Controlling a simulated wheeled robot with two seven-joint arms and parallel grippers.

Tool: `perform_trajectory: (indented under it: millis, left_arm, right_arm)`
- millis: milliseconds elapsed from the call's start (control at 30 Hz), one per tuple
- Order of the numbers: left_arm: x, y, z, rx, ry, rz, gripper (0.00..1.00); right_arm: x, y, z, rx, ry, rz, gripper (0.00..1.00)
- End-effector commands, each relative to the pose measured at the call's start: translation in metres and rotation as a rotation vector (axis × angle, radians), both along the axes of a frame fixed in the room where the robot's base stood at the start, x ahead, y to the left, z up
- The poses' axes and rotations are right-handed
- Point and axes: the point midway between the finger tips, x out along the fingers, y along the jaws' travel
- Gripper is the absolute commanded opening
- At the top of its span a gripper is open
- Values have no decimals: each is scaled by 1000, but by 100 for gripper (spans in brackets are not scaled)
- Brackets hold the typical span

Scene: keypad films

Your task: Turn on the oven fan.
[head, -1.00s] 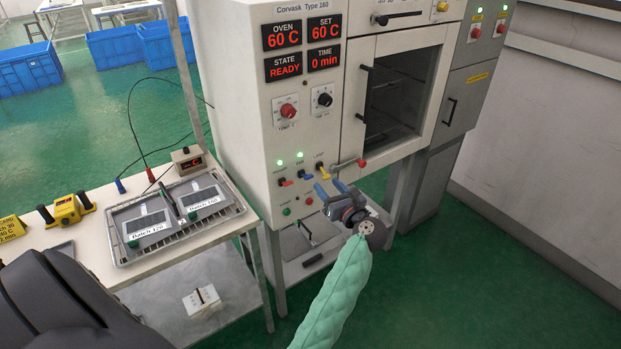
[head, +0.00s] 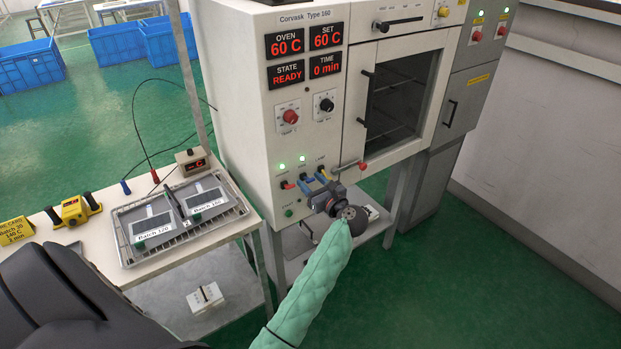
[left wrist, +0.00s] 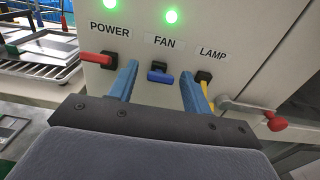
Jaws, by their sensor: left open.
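The oven (head: 237,100) has a row of small levers low on its front. In the left wrist view the blue FAN lever (left wrist: 160,78) sits between the red POWER lever (left wrist: 97,58) and the yellow LAMP lever (left wrist: 207,88). Green lights glow above POWER (left wrist: 110,3) and FAN (left wrist: 171,16). My left gripper (head: 314,181) is open at the lever row. Its blue fingers (left wrist: 160,88) stand on either side of the FAN lever, apart from it; the right finger is close to the LAMP lever. My right gripper is out of view.
A red-knobbed handle (left wrist: 277,122) juts out right of the LAMP lever. A green START button (head: 289,213) is below the levers. A table with a tray (head: 122,240) stands left of the oven. Green floor is clear at the right.

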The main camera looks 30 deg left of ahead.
Motion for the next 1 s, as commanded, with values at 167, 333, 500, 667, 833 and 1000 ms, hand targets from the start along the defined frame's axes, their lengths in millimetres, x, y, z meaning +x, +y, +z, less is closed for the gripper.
perform_trajectory:
  millis: [167,333,500,667,833,1000]
  left_arm:
    - [3,7,0,0,0,0,49]
    - [3,8,0,0,1,0,49]
    - [3,8,0,0,0,0,43]
    - [3,8,0,0,1,0,12]
    - [3,7,0,-4,2,0,4]
    - [3,7,2,-44,15,2,4]
  right_arm:
    - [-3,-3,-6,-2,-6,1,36]
    - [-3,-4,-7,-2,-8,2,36]
    - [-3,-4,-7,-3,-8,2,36]
    - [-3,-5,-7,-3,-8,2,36]
    - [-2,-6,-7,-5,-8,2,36]
    - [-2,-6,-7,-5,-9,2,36]
